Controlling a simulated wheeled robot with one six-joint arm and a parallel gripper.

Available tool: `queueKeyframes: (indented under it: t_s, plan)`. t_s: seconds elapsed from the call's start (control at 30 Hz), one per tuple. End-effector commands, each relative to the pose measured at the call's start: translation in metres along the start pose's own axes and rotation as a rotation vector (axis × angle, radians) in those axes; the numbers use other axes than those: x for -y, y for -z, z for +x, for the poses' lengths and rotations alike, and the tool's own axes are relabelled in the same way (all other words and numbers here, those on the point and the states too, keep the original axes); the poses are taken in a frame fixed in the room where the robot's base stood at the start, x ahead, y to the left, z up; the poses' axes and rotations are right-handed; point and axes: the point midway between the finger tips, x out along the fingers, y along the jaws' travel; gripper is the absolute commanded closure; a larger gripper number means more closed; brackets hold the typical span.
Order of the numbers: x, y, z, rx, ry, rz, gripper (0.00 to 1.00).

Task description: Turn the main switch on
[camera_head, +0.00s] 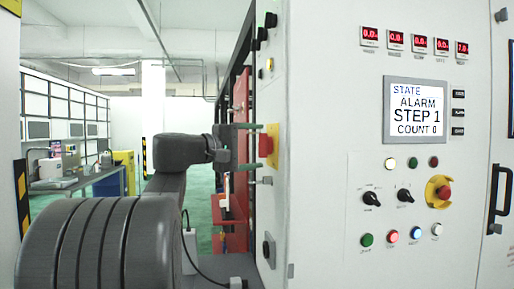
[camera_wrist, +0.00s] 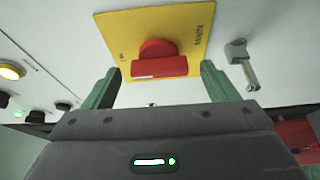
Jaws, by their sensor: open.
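The main switch is a red rotary knob (camera_wrist: 158,60) on a yellow plate (camera_wrist: 193,22), mounted on the white cabinet. In the wrist view its grip bar lies level across the picture. In the head view the red knob (camera_head: 265,145) shows from the side on the cabinet's left face. My gripper (camera_wrist: 158,88) is open, its two green fingers on either side of the knob and apart from it. In the head view my gripper (camera_head: 256,146) points right toward the switch, one finger above the other. Whether the fingertips touch the plate cannot be told.
A metal latch handle (camera_wrist: 242,65) sits on the cabinet right of the plate in the wrist view. The front panel has a screen (camera_head: 415,110) reading ALARM STEP 1, several buttons, and a red emergency stop (camera_head: 443,192). A grey bench (camera_head: 85,180) stands far left.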

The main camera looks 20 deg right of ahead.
Motion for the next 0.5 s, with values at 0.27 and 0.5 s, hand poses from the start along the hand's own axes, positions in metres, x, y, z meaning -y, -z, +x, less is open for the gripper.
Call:
queueKeyframes:
  t_s: [0.27, 0.5]
  plan:
    - [0.000, 0.001, -0.057, -0.005, 0.000, 0.000, 0.20]
    - [0.000, 0.000, -0.100, -0.004, 0.000, 0.000, 0.20]
